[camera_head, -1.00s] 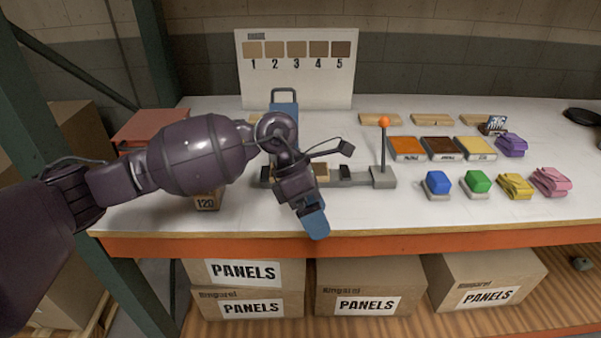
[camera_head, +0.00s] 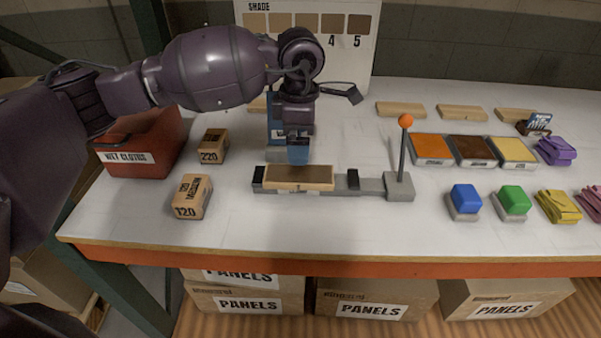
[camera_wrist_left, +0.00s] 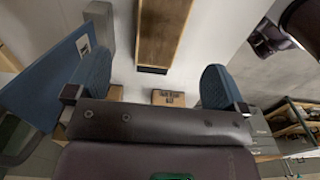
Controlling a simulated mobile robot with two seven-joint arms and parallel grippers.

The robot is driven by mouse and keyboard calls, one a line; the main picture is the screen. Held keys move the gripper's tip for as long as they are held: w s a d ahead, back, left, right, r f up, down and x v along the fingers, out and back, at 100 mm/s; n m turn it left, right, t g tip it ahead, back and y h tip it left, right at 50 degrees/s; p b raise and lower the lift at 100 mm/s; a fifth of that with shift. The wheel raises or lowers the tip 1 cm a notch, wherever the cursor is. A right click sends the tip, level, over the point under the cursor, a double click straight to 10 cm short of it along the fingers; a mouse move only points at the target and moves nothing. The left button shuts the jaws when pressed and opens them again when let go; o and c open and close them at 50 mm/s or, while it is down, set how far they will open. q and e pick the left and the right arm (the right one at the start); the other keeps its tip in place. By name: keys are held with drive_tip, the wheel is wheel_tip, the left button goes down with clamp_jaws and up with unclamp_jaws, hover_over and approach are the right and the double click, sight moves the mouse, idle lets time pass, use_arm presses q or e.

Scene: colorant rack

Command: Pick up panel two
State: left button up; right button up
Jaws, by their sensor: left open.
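Several light wooden panels lie in a row at the back of the bench; none shows a readable number. They include a left one (camera_head: 400,109), a middle one (camera_head: 462,112) and a right one (camera_head: 515,115); another is mostly hidden behind my arm. A brown-topped panel (camera_head: 298,174) lies in the grey clamp jig (camera_head: 345,190), and a wooden board shows at the top of the wrist view (camera_wrist_left: 163,28). My left gripper (camera_head: 290,152) is open, pointing down just behind the jig. Its blue fingers stand apart and empty in the wrist view (camera_wrist_left: 152,86). My right gripper is out of view.
A lever with an orange knob (camera_head: 405,121) rises at the jig's right end. Sanding blocks marked 120 (camera_head: 191,197) and 220 (camera_head: 212,147) and a red box (camera_head: 148,145) stand left. Colour pads (camera_head: 432,149), a blue block (camera_head: 464,198) and a green block (camera_head: 512,200) stand right.

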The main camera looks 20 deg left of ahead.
sight(299, 173)
use_arm(q)
wheel_tip(299, 173, down, 4)
drive_tip(key=shift+r, duration=0.25)
drive_tip(key=shift+f, duration=2.6)
drive_tip(key=shift+s, duration=0.1)
drive_tip(key=c, duration=1.1)
